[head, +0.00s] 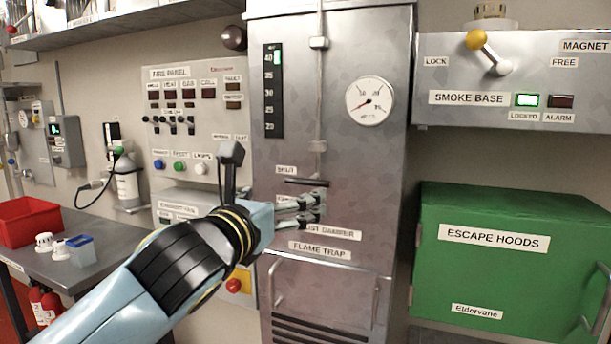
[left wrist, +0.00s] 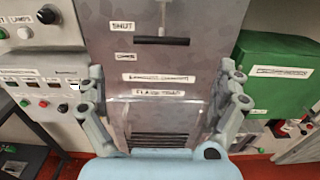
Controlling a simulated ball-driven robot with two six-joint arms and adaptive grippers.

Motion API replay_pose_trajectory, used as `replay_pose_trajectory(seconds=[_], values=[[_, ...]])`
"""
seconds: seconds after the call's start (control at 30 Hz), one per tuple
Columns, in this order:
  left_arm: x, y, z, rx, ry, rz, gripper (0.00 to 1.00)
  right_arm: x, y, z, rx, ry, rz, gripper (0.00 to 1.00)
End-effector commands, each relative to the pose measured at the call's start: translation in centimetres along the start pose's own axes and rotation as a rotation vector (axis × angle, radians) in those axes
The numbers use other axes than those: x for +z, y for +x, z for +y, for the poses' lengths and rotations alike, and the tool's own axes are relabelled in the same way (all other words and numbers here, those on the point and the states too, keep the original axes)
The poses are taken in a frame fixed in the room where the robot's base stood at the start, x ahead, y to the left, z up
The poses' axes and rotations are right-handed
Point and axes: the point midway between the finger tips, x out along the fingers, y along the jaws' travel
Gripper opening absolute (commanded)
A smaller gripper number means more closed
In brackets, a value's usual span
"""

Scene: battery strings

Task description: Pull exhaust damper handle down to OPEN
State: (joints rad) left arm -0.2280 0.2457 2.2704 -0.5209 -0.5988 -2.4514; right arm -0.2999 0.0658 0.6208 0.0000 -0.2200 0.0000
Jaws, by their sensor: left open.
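The exhaust damper handle is a black horizontal bar (head: 306,182) on the front of the grey metal cabinet, just below the SHUT label. It also shows in the left wrist view as a dark bar (left wrist: 161,41) near the top. A smaller label, too blurred to read, lies below it there. My left gripper (head: 320,207) is in front of the cabinet, just below the handle in the head view. In the left wrist view its fingers (left wrist: 165,84) are spread wide with nothing between them, and the bar is beyond and above them, apart. My right gripper is not in view.
A vertical rod (head: 318,90) runs down the cabinet above the handle. A panel with switches and buttons (head: 195,120) is to the left. A green escape hoods box (head: 500,275) and the smoke base unit (head: 455,75) are to the right. A lower door handle (head: 277,283) protrudes.

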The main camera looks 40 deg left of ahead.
Motion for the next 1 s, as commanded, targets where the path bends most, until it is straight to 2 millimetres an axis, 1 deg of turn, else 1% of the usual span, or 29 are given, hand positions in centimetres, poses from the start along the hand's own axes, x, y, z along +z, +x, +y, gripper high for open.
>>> replay_pose_trajectory(seconds=[0.07, 0.3, 0.4, 0.5, 0.63, 0.87, 1.0], values=[[0.2, 1.5, 0.0, 0.000, 0.000, -0.001, 1.00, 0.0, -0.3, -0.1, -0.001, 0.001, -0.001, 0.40], [0.1, 6.3, 0.0, 0.000, -0.001, 0.000, 1.00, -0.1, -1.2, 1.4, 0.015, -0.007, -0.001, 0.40], [0.1, 7.8, 0.0, 0.000, -0.001, 0.000, 1.00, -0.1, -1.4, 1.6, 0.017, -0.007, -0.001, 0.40], [0.0, 8.8, 0.0, -0.001, -0.001, 0.000, 1.00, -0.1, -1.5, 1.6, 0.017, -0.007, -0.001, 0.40], [-0.1, 9.4, 0.0, -0.001, -0.001, 0.001, 1.00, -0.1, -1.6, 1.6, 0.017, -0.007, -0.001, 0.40], [-0.1, 9.4, 0.0, -0.001, -0.001, 0.001, 1.00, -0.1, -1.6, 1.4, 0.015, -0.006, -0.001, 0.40], [-0.1, 9.4, 0.0, -0.001, -0.001, 0.001, 0.83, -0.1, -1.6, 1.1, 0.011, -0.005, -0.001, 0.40]])
